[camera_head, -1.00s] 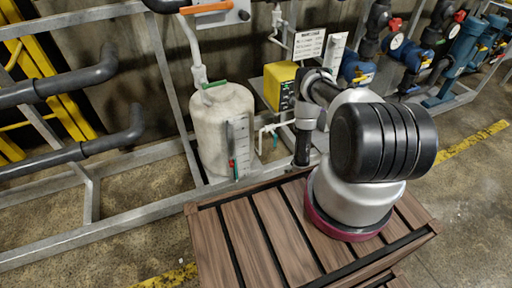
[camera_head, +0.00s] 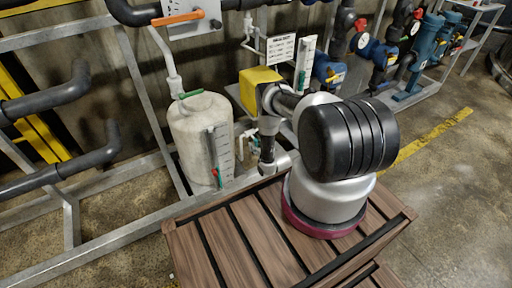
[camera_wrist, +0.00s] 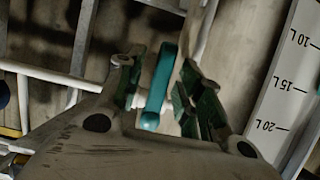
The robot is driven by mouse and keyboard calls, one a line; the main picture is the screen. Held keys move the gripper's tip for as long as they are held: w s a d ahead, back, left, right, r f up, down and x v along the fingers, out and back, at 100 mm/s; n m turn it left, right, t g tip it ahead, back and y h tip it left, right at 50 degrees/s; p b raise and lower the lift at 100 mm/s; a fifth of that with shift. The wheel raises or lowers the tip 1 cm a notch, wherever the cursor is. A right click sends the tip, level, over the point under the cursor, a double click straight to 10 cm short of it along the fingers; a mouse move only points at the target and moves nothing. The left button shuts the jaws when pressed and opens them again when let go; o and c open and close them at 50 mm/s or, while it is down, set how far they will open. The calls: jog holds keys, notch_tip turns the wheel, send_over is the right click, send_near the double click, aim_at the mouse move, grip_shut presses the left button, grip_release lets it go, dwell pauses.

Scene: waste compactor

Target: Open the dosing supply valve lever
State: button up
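A teal valve lever (camera_wrist: 160,80) shows in the wrist view, on a white fitting of a thin white pipe. My gripper (camera_wrist: 162,95) has its two green-padded fingers on either side of the lever. The fingers are apart, with a visible gap between the lever and the right finger. The left finger is very close to the lever; I cannot tell whether it touches. In the head view, my arm's wrist reaches down beside the white tank, and the fingers and lever there are too small and covered to make out.
The white tank (camera_head: 199,135) with a level scale (camera_head: 220,155) stands left of my wrist. A yellow pump box (camera_head: 257,80) is behind my arm. Grey frame rails (camera_head: 120,226) run along the left.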

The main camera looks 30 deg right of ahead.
jog(key=shift+w, duration=0.1)
grip_shut()
jog(key=shift+d, duration=0.1)
dwell(0.3)
jog(key=shift+d+r+n+t+h, duration=0.6)
jog(key=shift+n+h, duration=0.5)
jog(key=shift+n, duration=1.15)
jog(key=shift+d+r+n+t+h, duration=0.6)
jog(key=shift+n+h, duration=0.5)
jog(key=shift+n, duration=1.1)
jog(key=shift+d+r+n+t+h, duration=0.6)
jog(key=shift+n+h, duration=0.5)
jog(key=shift+n, duration=1.15)
jog(key=shift+r, duration=0.15)
